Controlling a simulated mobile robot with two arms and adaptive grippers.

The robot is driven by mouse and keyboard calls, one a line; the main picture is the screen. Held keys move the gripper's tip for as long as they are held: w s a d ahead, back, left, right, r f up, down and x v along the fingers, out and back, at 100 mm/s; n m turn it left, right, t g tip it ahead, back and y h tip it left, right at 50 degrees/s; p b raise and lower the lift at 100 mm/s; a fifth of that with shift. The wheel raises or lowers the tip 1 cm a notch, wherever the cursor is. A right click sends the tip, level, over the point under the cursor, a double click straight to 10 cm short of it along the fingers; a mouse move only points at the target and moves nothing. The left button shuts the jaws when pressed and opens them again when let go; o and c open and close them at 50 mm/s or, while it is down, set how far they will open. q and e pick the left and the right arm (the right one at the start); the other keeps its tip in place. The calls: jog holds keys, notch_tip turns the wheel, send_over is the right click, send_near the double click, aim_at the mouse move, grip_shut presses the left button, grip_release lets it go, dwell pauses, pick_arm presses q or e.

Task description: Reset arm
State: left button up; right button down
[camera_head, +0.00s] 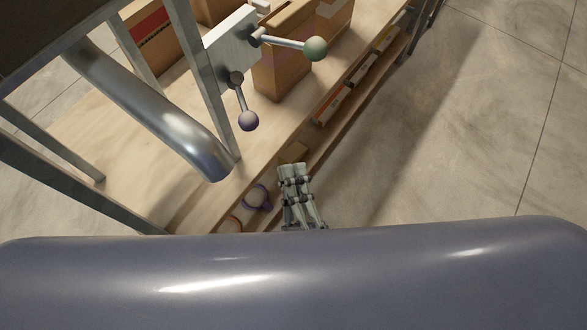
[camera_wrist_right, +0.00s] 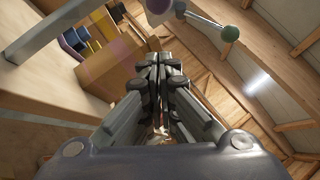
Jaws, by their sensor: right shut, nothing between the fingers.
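My right gripper (camera_head: 291,172) is shut and empty. In the head view it shows just beyond my grey body, at the front edge of the wooden shelf. In the right wrist view the gripper's fingertips (camera_wrist_right: 162,62) meet, with nothing between them. The feed mixer's lever with a green ball (camera_head: 315,48) and the lever with a purple ball (camera_head: 248,121) stick out from a pale panel (camera_head: 232,42), above and apart from the gripper. The green ball also shows in the right wrist view (camera_wrist_right: 230,33). My left gripper is not in view.
A metal pipe (camera_head: 150,105) slants down to the left of the gripper. Cardboard boxes (camera_head: 283,75) stand on the wooden shelf (camera_head: 190,95). Small boxes (camera_head: 333,104) line a lower ledge. The stone floor on the right (camera_head: 470,140) is clear.

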notch_tip(320, 180, down, 18)
jog(key=w+a+n+g+y, duration=0.1)
jog(key=w+n+g+y, duration=0.3)
jog(key=n, duration=0.6)
jog(key=s+d+f+n+g+h, duration=0.1)
jog(key=s+d+f+n+g, duration=0.25)
jog(key=f, duration=0.55)
jog(key=s+d+f+n+g+h, duration=0.1)
jog(key=s+d+f+n+g, duration=0.2)
jog(key=f, duration=0.6)
jog(key=s+d+f+n+g+h, duration=0.5)
jog(key=s+d+f+g, duration=0.5)
jog(key=s+d+f, duration=0.6)
jog(key=s+f+n, duration=0.2)
jog(key=s+f, duration=0.1)
jog(key=s, duration=0.1)
jog(key=shift+s+d+f, duration=0.15)
jog(key=shift+s+d, duration=0.15)
jog(key=shift+d, duration=0.1)
jog(key=shift+n+g, duration=0.25)
jog(key=shift+n, duration=0.1)
